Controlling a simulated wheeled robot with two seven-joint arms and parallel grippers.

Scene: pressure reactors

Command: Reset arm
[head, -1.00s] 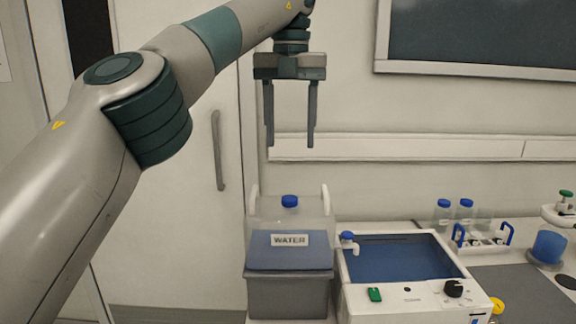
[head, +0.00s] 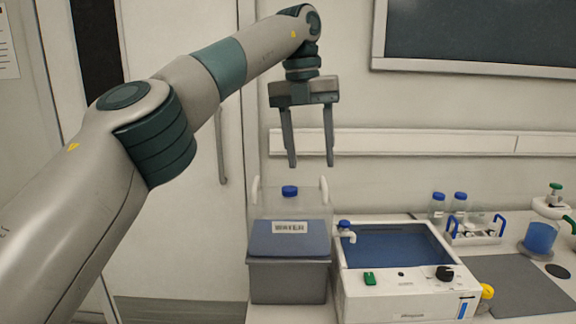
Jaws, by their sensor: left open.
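My left arm comes in from the left, and its gripper (head: 311,165) hangs pointing down in the upper middle of the head view. The two fingers are apart with nothing between them. The gripper is above the water container (head: 289,280), a grey box with a clear upper part, a blue cap and a label, and does not touch it. My right gripper does not show.
A white bath device (head: 400,294) with a blue basin stands right of the water container. Further right are a rack (head: 476,232) with blue-capped bottles (head: 459,204), a blue beaker (head: 540,238) and a dark mat (head: 512,286). A door (head: 180,230) is behind my arm.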

